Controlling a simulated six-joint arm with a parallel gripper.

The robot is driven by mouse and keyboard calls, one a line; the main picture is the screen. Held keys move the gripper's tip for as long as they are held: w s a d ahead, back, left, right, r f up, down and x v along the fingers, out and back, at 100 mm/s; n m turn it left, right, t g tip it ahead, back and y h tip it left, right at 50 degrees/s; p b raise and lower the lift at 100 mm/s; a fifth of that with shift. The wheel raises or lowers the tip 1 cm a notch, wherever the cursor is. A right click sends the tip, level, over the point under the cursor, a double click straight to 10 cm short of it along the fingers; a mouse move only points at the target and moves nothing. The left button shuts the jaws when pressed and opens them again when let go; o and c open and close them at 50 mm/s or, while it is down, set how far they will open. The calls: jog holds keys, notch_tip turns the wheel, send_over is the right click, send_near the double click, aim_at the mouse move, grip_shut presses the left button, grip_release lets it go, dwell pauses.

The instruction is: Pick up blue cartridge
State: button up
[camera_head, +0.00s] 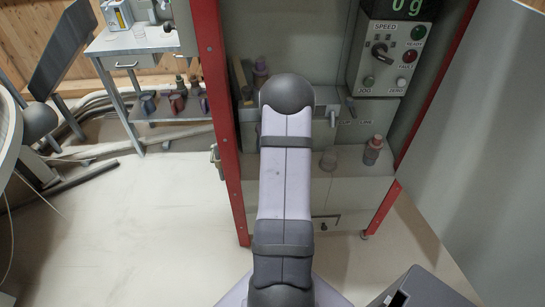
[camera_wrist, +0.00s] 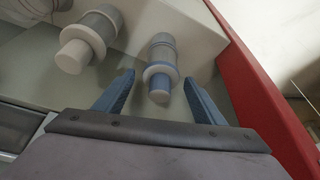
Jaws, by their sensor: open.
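My gripper (camera_wrist: 158,88) is open, with one blue finger on each side of the cartridge's lower end. I cannot tell whether either finger touches it.
A red frame post (camera_wrist: 262,95) runs close on the right. In the head view, a reddish-brown bottle (camera_head: 373,150) stands on the machine's ledge, below a control panel (camera_head: 391,55).

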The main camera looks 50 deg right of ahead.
grip_shut()
jog(key=shift+r, duration=0.1)
notch_tip(320, 180, up, 10)
dwell(0.6)
jog(key=c, duration=0.8)
grip_release()
jog(key=c, duration=0.4)
jog(key=shift+c, duration=0.2)
